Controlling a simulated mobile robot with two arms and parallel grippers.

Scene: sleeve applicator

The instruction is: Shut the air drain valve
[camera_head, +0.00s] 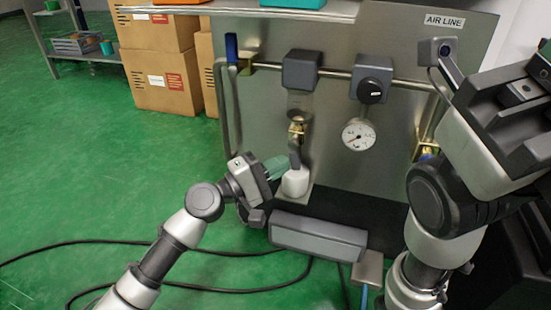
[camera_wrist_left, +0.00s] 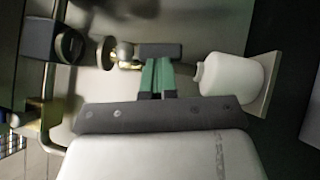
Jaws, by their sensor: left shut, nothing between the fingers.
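The air drain valve is a small brass body (camera_head: 297,130) under the filter bowl on the steel panel. Its dark lever (camera_head: 295,155) hangs down from the brass, roughly in line with the drain. In the left wrist view the lever (camera_wrist_left: 160,51) lies just beyond my fingertips, with the brass body (camera_wrist_left: 125,55) beside it. My left gripper (camera_head: 276,167) has green fingers, shut and empty, close to the lever; whether they touch it I cannot tell. The fingers also show in the left wrist view (camera_wrist_left: 158,80). My right arm is at the right; its fingertips are not clear.
A white bottle (camera_head: 295,183) stands below the valve; it is right of my fingers in the wrist view (camera_wrist_left: 230,75). A gauge (camera_head: 358,134) and regulator knob (camera_head: 371,90) are to the right. A grey pedal-like box (camera_head: 318,237) and black hose (camera_head: 190,287) lie low in front.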

